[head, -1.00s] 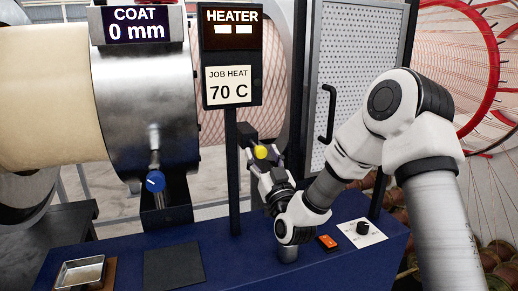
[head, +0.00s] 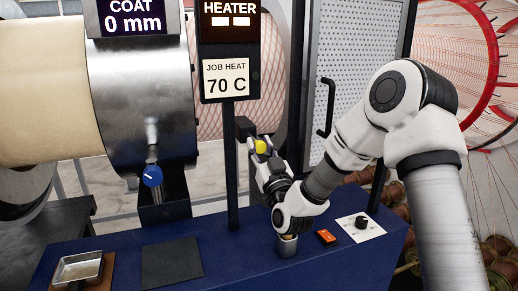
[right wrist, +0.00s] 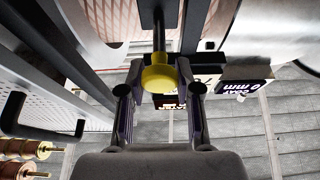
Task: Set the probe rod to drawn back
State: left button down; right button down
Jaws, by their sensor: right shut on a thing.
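The probe rod shows as a dark rod (right wrist: 159,38) with a yellow knob at its end in the right wrist view. The yellow knob (head: 260,147) also shows in the head view, just right of the heater post. My right gripper (right wrist: 158,90) is shut on the knob, with one finger on each side of it. In the head view the right gripper (head: 263,157) reaches the knob from below and in front. How far the rod is out cannot be read clearly. My left gripper is not in view.
The heater sign (head: 229,50) stands on a dark post (head: 231,160) close left of my gripper. A perforated door (head: 343,75) with a black handle (head: 327,108) is to the right. The blue bench (head: 215,262) carries a metal tray (head: 78,268), dark pad (head: 172,262) and orange switch (head: 326,237).

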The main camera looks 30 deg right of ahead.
jog(key=c, duration=0.8)
grip_release()
jog(key=shift+s, duration=0.2)
jog(key=v, duration=1.2)
